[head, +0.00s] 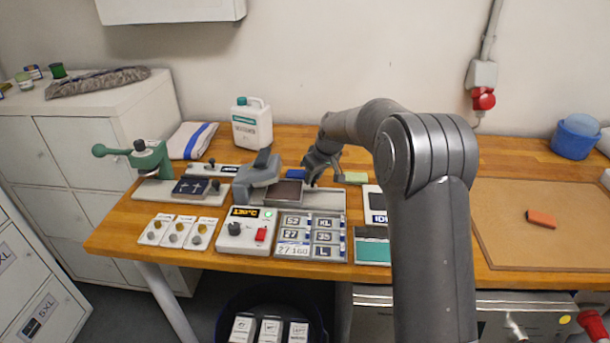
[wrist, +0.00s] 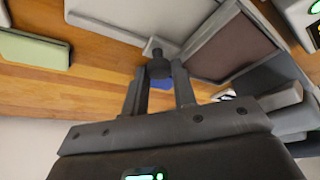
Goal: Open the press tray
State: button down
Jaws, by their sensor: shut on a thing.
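The heat press (head: 258,177) stands near the middle of the table, a grey unit with a raised handle. Its tray, with a dark brown plate (head: 285,192), shows on the right of the press head, over a light grey base (head: 325,198). The plate (wrist: 232,48) also fills the upper right of the wrist view. My gripper (head: 311,178) is at the right end of the tray. In the wrist view my gripper (wrist: 159,72) is shut on a small dark knob (wrist: 155,48) beside the tray's edge. Its fingers partly hide the knob.
A control box (head: 246,230) reading about 130°C and a rack of size labels (head: 312,236) stand in front of the press. A blue block (head: 295,174) and a green block (head: 352,178) lie behind. A white jug (head: 252,125) stands at the back. A cork mat (head: 540,225) is at right.

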jog(key=d, duration=0.9)
jog(key=c, duration=1.2)
grip_release()
jog(key=v, duration=1)
jog(key=shift+s+r, duration=0.1)
jog(key=shift+r, duration=0.25)
